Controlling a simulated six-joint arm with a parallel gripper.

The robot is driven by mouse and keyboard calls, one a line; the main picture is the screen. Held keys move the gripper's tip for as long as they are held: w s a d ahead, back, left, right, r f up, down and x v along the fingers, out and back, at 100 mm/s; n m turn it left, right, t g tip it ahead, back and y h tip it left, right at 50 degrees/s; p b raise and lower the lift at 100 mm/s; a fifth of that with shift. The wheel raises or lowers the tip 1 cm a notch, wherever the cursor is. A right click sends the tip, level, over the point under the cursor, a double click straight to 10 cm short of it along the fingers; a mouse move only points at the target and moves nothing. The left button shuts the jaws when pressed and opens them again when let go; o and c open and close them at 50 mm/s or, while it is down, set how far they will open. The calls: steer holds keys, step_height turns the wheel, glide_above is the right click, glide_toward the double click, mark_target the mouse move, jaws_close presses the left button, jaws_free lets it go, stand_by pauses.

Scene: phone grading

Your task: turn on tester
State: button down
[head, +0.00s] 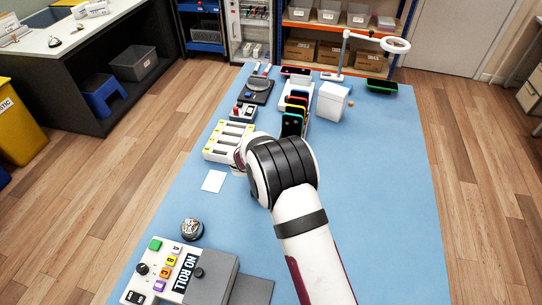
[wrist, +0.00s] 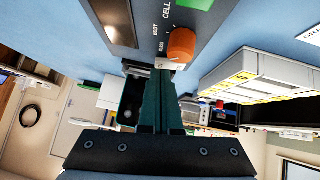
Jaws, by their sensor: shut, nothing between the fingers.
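The tester (wrist: 215,25) shows in the wrist view as a dark grey box with an orange knob (wrist: 181,45), the words CELL, BODY and GLASS, a dark panel (wrist: 113,20) and a green patch (wrist: 194,3) cut by the top edge. My gripper (wrist: 162,72) is shut and empty, its fingertips close to the orange knob. I cannot tell whether they touch it. In the head view my wrist and arm cover the fingertips, and I cannot make out the tester there.
A white slotted rack (head: 231,139) stands left of my wrist. Colourful phones (head: 294,113) stand beyond it. A white box (head: 333,103) is to the right. A grey device reading NO ROLL (head: 207,270) is at the near left. The blue table's right side (head: 385,190) is clear.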

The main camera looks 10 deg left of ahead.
steer(key=shift+f, duration=0.15)
steer(key=shift+d+f, duration=0.2)
steer(key=shift+f, duration=0.05)
steer(key=shift+a+r, duration=0.15)
steer(key=shift+a, duration=0.7)
steer(key=shift+r, duration=0.1)
